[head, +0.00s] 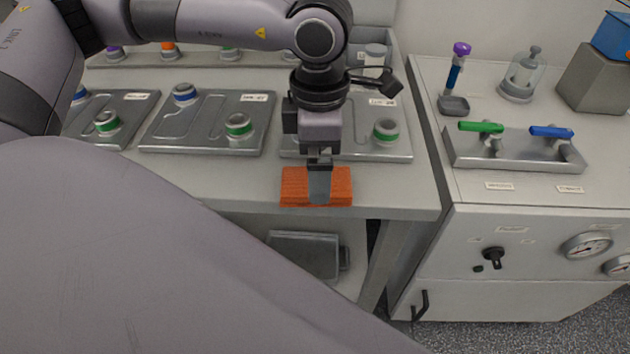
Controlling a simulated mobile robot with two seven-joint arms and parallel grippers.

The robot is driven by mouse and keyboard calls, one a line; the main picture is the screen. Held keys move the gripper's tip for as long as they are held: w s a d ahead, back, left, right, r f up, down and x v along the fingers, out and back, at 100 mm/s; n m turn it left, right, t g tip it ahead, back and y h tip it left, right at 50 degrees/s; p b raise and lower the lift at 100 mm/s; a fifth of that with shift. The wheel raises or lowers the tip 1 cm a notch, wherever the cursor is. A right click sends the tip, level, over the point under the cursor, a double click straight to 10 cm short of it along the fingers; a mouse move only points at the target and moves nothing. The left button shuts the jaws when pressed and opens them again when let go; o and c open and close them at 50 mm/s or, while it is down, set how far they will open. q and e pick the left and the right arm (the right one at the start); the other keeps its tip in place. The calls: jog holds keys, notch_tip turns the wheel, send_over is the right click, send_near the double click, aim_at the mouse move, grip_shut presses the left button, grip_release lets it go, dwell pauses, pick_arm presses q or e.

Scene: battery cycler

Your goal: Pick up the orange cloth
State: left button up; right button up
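The orange cloth (294,187) lies as a folded, flat rectangular pad at the front edge of the grey bench in the head view. My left gripper (319,190) points straight down over the middle of the cloth. Its finger overlaps the cloth in the picture and hides a strip of its centre. I see the fingers in line, so I cannot tell whether they are open, shut or gripping the cloth. My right gripper is not in view.
Metal trays with green and blue capped fittings (208,122) stand behind the cloth. A cabinet to the right carries a valve block with green and blue handles (515,148), gauges (586,246) and a glass vessel (522,75). A dark grey case (305,255) sits on the lower shelf.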

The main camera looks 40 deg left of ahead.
pick_arm(q)
notch_tip(320, 180, down, 3)
jog(key=shift+w+f, duration=0.1)
jog(key=shift+c, duration=0.3)
jog(key=c, duration=1)
